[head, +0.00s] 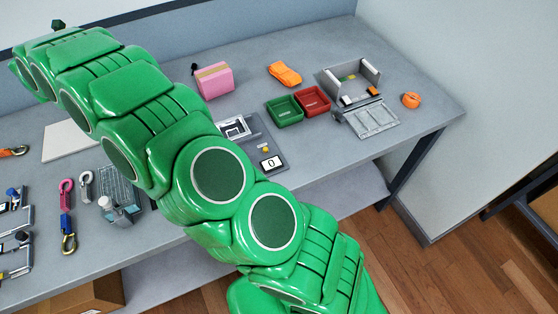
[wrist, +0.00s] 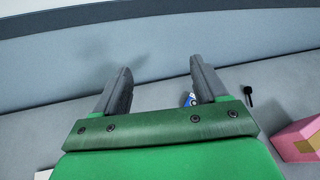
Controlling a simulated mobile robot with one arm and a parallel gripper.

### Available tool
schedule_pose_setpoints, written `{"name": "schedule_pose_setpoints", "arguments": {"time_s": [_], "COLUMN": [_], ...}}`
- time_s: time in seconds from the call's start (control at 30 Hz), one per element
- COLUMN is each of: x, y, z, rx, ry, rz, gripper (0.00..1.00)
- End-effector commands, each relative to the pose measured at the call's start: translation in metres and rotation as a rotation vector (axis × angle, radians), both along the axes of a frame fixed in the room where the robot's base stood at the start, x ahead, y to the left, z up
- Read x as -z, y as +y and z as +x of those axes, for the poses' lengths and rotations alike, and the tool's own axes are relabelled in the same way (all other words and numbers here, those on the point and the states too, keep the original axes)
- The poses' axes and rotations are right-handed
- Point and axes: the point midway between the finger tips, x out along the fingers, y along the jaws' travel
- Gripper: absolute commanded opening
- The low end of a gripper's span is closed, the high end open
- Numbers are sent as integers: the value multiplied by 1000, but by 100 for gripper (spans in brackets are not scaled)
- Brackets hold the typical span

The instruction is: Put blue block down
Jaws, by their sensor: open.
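My gripper (wrist: 160,66) is open in the wrist view, its two grey fingers apart with nothing held between them. A small blue and white thing (wrist: 189,99) shows beside the inner side of the right finger, partly hidden by it. It may be the blue block, but too little shows to be sure. It appears to be on the grey surface beyond the gripper. In the head view my green arm crosses the table to the upper left, and no blue block can be made out there.
A pink box (head: 213,80) with a tan band stands right of my arm; a small black item (wrist: 248,95) lies near it.

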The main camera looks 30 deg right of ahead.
Motion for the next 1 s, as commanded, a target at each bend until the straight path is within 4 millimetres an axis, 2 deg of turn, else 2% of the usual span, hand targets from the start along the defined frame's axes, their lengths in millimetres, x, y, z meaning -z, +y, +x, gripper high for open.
{"name": "schedule_pose_setpoints", "arguments": {"time_s": [0.03,0.1,0.27,0.47,0.7,0.87,1.0], "x": [-17,-35,-72,-110,-146,-158,-162], "y": [0,1,7,10,7,-1,-11], "z": [2,2,-5,-26,-69,-107,-145], "rx": [-56,-136,-326,-556,-820,-994,-1143], "ry": [1,4,8,9,4,7,13], "rz": [-24,-70,-185,-351,-570,-728,-869], "gripper": [72,72,72,72,72,72,72]}}
